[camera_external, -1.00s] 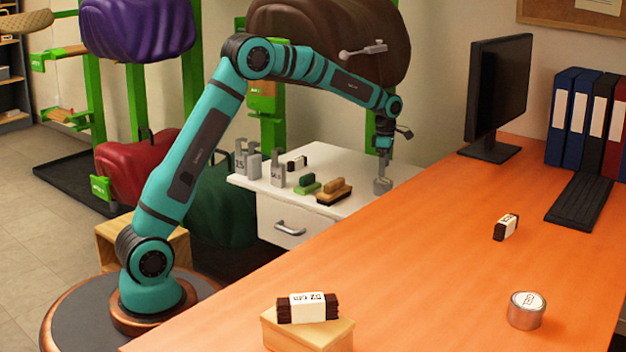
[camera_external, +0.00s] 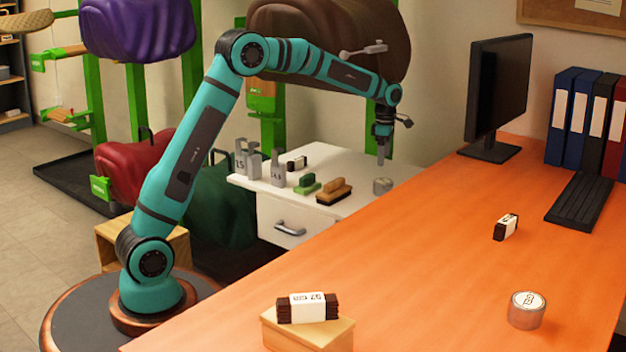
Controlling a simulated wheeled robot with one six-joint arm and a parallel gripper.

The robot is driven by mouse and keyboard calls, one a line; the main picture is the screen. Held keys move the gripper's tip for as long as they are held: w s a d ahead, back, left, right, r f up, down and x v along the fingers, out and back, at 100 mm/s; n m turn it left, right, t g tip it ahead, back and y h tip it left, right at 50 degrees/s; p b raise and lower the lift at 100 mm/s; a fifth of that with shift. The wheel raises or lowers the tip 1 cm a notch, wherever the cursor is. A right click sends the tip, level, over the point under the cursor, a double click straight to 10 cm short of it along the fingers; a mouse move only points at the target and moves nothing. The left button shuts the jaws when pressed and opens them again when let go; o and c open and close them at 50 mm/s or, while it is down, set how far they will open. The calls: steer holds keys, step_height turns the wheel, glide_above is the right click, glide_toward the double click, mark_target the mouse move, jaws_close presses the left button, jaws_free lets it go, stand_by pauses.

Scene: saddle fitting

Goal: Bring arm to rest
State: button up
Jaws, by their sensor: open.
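My gripper (camera_external: 382,158) is at the end of my teal arm, above the far right part of the white cabinet (camera_external: 335,155). It points down, open and empty. A small grey tin (camera_external: 382,186) stands on the cabinet top just below the fingers, with a gap between them. My arm reaches from its round base at lower left, over the cabinet.
Brushes (camera_external: 334,191) and grey metal gauges (camera_external: 278,168) stand on the cabinet. The orange desk (camera_external: 420,250) holds a monitor (camera_external: 497,95), a keyboard (camera_external: 579,210), a labelled tin (camera_external: 527,309), a dark wrapped bundle (camera_external: 506,227) and another bundle (camera_external: 308,308) on a wooden block.

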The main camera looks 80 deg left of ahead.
steer(key=s+d+r+m+t, duration=0.1)
steer(key=s+d+m, duration=0.3)
steer(key=d, duration=0.2)
steer(key=s+d+r+m, duration=0.1)
steer(key=s+d+m, duration=0.2)
steer(key=d, duration=0.4)
steer(key=s+d+r+m+t+y, duration=0.1)
steer(key=s+d+r+m+t, duration=0.35)
steer(key=d+r, duration=0.4)
steer(key=s+d+r+m+t+y, duration=0.1)
steer(key=s+d+r+m+t, duration=0.35)
steer(key=r, duration=0.75)
steer(key=s+d+r+m+t, duration=0.2)
steer(key=s+d+r+m, duration=0.2)
steer(key=s, duration=0.5)
steer(key=s+d+r+m+t+h, duration=0.1)
steer(key=s+d+r+m+t, duration=0.1)
steer(key=s+d+r+m, duration=0.3)
steer(key=s+d+r+m+t+h, duration=0.1)
steer(key=s+d+r+m+t, duration=0.2)
steer(key=s, duration=0.9)
steer(key=d+r+m, duration=0.2)
steer(key=shift+s+m, duration=0.3)
steer(key=shift+m, duration=0.1)
steer(key=shift+d, duration=0.1)
